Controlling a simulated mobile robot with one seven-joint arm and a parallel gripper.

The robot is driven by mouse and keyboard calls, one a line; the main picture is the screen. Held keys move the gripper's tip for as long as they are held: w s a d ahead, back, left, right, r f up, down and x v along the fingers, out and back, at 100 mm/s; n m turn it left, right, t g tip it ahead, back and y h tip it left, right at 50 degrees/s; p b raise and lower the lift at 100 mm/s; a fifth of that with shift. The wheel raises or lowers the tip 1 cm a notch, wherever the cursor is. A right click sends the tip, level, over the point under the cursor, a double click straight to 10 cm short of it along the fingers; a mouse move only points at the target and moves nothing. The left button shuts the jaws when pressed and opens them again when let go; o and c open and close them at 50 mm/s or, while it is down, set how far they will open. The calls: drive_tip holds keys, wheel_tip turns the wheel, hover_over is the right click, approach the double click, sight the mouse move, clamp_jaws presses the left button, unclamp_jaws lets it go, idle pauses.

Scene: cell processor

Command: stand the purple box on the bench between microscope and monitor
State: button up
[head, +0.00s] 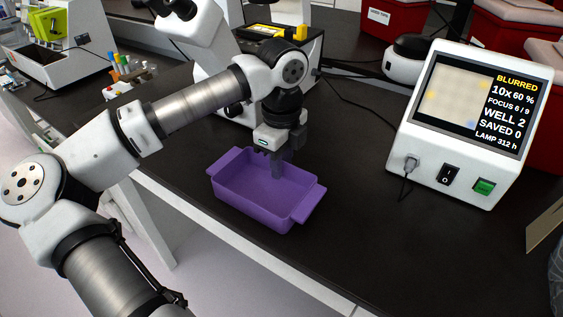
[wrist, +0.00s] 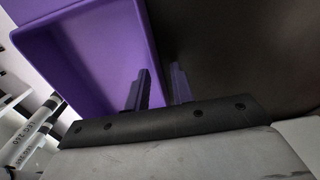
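The purple box (head: 252,200) is an open tray with a tab-like lip at each end. It sits upright at the bench's front edge, between the microscope (head: 207,50) and the monitor (head: 465,120). Whether its base rests fully on the bench is hard to tell. My gripper (head: 281,165) points down at the box's far long wall. In the wrist view, my gripper (wrist: 160,85) straddles the wall of the purple box (wrist: 95,60): one finger inside, one outside. A narrow gap shows between the fingers, and they look open around the wall.
The dark bench (head: 350,220) is clear between box and monitor. A black cable crosses behind. Red bins (head: 400,15) stand at the back. A rack of tubes (head: 130,75) is at the left. The bench's pale front edge runs close beside the box.

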wheel_tip(320, 180, up, 12)
drive_tip(key=b, duration=0.1)
drive_tip(key=shift+f+b, duration=0.2)
drive_tip(key=shift+b, duration=0.1)
